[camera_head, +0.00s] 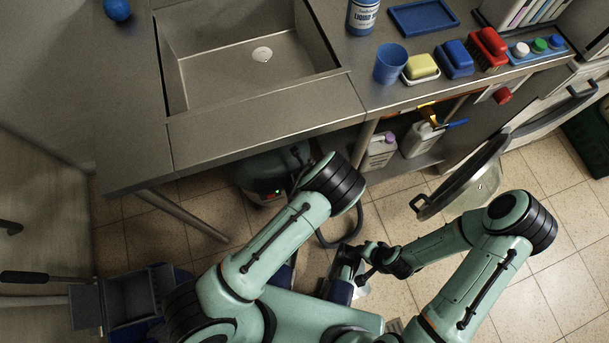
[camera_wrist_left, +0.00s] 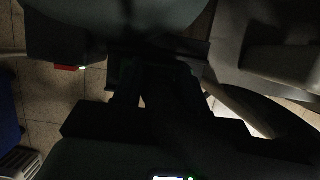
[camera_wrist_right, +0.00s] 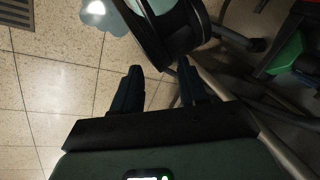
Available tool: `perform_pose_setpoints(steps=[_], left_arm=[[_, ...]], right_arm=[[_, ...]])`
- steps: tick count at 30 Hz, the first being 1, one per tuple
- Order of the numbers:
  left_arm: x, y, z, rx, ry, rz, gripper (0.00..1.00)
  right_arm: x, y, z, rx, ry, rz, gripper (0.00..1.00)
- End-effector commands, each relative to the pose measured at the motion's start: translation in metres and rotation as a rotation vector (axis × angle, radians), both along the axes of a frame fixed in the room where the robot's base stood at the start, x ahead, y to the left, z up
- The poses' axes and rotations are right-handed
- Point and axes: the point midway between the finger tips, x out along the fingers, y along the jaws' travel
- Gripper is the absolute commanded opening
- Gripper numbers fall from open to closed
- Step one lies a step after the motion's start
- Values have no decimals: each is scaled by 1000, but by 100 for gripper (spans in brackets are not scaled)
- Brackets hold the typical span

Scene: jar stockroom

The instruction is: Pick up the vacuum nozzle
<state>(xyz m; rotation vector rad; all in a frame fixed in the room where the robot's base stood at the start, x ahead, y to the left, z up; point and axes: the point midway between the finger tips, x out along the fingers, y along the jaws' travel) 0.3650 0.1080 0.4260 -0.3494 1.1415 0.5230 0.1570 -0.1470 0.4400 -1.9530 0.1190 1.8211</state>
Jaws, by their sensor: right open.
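The vacuum (camera_head: 262,183) stands on the floor under the sink counter, with a small green light. Its dark hose (camera_head: 322,238) curves down toward the floor near my arms. I cannot clearly make out the nozzle; my arms cover the floor where the hose leads. My right gripper (camera_wrist_right: 158,85) is open, its two dark fingers apart over the tiled floor, with nothing seen clasped between them. A black ribbed ring and pale green link, like my own arm, lie beyond the fingertips. My left gripper (camera_wrist_left: 160,85) is in deep shadow in the left wrist view; its jaws cannot be read.
The steel sink counter (camera_head: 268,135) overhangs the vacuum. White jugs (camera_head: 420,138) stand on a low shelf. Tiled floor is open at right.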

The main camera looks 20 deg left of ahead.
Motion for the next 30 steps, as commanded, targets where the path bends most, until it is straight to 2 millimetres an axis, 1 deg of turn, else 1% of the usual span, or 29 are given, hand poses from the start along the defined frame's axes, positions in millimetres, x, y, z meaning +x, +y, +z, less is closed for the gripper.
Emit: perform_pose_setpoints(steps=[11, 14, 21, 22, 26, 30], left_arm=[[0, 0, 3, 0, -1, 0, 8], [1, 0, 10, 0, -1, 0, 8], [-1, -2, 40, 0, -1, -3, 8], [-8, -6, 37, 1, 2, -6, 8], [-31, -22, 37, 3, 3, -8, 8], [-65, -45, 37, 4, 3, -11, 8]], right_arm=[[-1, 1, 1, 1, 3, 2, 43], [-5, 2, 5, 6, 12, 5, 43], [-19, 9, 18, 25, 52, 23, 43], [-20, 10, 18, 26, 55, 24, 43], [-26, 13, 22, 33, 70, 29, 43], [-35, 16, 29, 44, 93, 38, 43]])
